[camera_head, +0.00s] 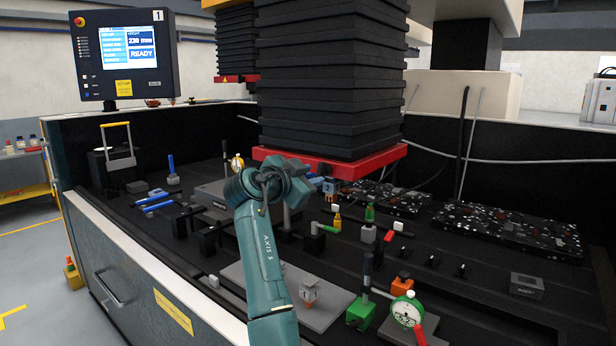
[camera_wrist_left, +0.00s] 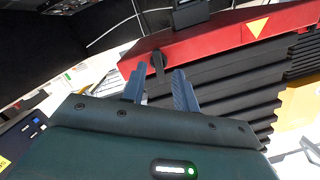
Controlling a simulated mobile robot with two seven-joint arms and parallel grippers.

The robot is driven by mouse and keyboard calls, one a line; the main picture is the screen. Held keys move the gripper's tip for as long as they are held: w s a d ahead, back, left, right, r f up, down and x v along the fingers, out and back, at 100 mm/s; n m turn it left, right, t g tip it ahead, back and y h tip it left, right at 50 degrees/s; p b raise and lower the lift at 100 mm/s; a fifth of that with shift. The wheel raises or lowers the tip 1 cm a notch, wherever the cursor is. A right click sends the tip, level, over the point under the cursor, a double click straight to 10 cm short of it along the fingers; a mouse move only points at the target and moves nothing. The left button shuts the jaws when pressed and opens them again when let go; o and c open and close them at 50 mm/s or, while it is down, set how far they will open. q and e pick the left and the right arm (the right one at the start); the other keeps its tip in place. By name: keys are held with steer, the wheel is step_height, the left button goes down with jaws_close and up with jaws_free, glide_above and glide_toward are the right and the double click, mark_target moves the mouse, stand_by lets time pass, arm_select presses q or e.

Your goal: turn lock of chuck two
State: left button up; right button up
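A red plate (camera_head: 385,160) forms the underside of the large black bellows head in the head view. In the left wrist view the red plate (camera_wrist_left: 225,38) carries a small black lever (camera_wrist_left: 157,62) at its near end, probably the chuck's lock, and a dark block (camera_wrist_left: 188,12) below it. No number marks the chuck. My left gripper (camera_head: 318,184) is near the plate's lower front, largely hidden behind my teal wrist. In the left wrist view my left gripper (camera_wrist_left: 160,90) has its two blue-grey fingers apart, with the lever's end appearing between them; contact cannot be told. My right gripper is out of view.
The black bellows (camera_head: 330,70) rise above the plate. Speckled black trays (camera_head: 508,231) lie at right. A control screen (camera_head: 127,50) stands at left.

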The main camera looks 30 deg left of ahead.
arm_select(q)
steer(key=n, duration=0.3)
steer(key=shift+n+h, duration=0.4)
steer(key=shift+w, duration=0.15)
steer(key=shift+w, duration=0.85)
steer(key=shift+c, duration=0.4)
jaws_close()
